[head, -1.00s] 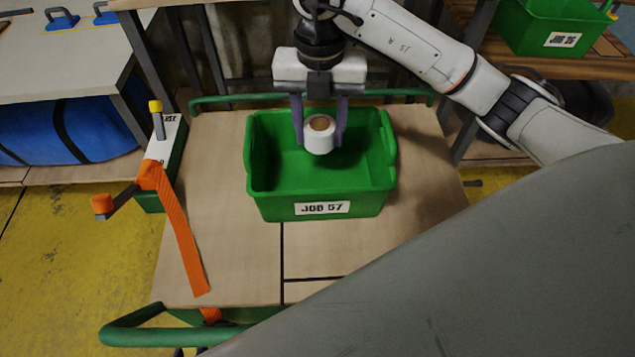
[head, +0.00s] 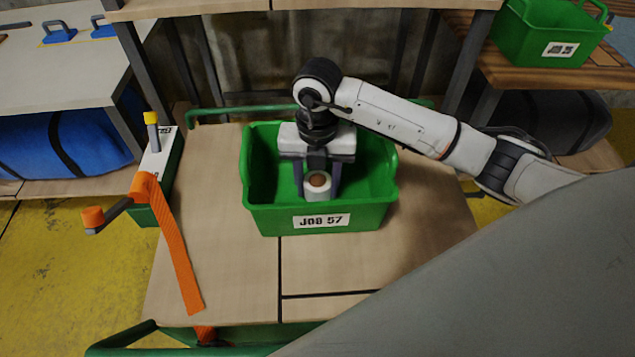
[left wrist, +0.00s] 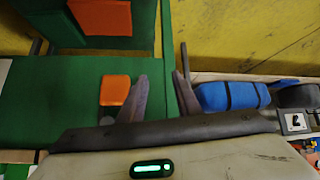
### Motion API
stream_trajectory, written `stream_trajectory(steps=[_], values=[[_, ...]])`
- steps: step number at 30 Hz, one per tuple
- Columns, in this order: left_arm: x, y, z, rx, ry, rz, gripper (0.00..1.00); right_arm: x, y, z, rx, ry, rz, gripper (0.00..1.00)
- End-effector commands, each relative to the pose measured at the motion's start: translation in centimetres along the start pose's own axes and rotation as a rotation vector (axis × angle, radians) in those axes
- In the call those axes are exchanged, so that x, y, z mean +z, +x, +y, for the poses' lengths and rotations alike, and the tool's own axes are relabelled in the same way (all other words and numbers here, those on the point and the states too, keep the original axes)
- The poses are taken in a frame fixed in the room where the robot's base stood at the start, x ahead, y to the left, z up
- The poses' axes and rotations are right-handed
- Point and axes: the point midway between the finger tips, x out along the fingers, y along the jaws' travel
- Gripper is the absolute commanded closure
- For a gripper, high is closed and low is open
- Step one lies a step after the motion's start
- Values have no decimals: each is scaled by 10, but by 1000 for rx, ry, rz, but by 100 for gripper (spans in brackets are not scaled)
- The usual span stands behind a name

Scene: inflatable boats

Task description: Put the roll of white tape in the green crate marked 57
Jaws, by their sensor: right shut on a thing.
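The green crate marked JOB 57 (head: 322,221) stands upright on the wooden top of a cart. The roll of white tape (head: 318,192) is inside the crate's opening, near the front wall, with its brown core facing up. My right gripper (head: 317,186) points down into the crate and is shut on the roll, one finger on each side. Whether the roll touches the crate floor cannot be told. My left gripper (left wrist: 160,84) shows only in the left wrist view; its fingers are apart with nothing between them.
Another green crate, JOB 25 (head: 540,47), stands on a shelf at the upper right.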

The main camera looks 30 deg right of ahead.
Motion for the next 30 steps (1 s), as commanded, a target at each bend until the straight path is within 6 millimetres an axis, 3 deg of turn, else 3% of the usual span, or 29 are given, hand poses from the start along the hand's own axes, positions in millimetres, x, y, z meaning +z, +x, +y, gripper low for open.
stream_trajectory(steps=[10, 11, 14, 23, 26, 30], values=[[5, 1, 0, 0, -1, -5, 69, 0, 4, 0, 0, 0, -2, 79], [5, 1, 0, 0, -1, -6, 69, 0, 4, 0, 0, 0, -2, 55], [6, 0, 0, 0, -2, -8, 69, 0, 4, 0, 0, 0, -1, 38], [5, -1, 1, 1, -2, -8, 69, 0, 2, 0, 0, 0, -1, 38], [3, -2, 1, 1, -2, -7, 69, 1, -4, 0, 2, 0, -3, 38], [3, -2, 1, 1, -3, -7, 69, 2, -27, 1, 4, 0, -6, 38]])
